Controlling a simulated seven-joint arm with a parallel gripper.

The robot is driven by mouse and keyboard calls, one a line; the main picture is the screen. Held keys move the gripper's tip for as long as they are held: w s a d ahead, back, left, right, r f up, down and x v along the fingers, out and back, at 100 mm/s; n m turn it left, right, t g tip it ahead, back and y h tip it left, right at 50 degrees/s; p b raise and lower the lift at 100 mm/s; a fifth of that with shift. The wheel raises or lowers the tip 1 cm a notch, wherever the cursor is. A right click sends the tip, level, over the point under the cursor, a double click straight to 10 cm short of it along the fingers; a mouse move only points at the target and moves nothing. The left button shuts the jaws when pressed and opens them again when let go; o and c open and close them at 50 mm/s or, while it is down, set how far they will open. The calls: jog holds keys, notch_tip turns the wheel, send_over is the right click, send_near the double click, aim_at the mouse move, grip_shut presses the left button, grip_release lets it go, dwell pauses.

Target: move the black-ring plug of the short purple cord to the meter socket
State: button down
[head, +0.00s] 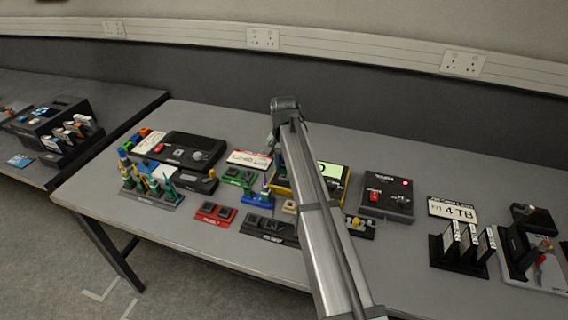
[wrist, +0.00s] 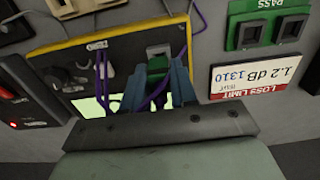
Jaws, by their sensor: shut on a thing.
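The meter (head: 335,172) is a yellow-edged box with a pale lit screen, partly covered by my arm. My gripper is shut on a green-bodied plug (wrist: 158,62) at the meter's edge. The purple cord (wrist: 188,35) loops around the fingers, and another stretch stands at a small socket on the meter face. The ring colour is hidden, and I cannot tell whether the held plug touches the meter.
A green PASS tray (wrist: 262,25) and a LOSS LIMIT sign (wrist: 258,74) lie to the right in the wrist view. A dark box with a red switch (head: 387,195) stands right of the meter. Red and black trays (head: 213,213) lie in front. Bare table shows at the front left.

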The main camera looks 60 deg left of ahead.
jog(key=shift+f, duration=0.8)
dwell(2.2)
jog(key=c, duration=0.8)
grip_release()
jog(key=shift+r, duration=0.15)
jog(key=shift+r, duration=2.35)
jog(key=shift+r, duration=0.1)
jog(key=shift+r, duration=1.9)
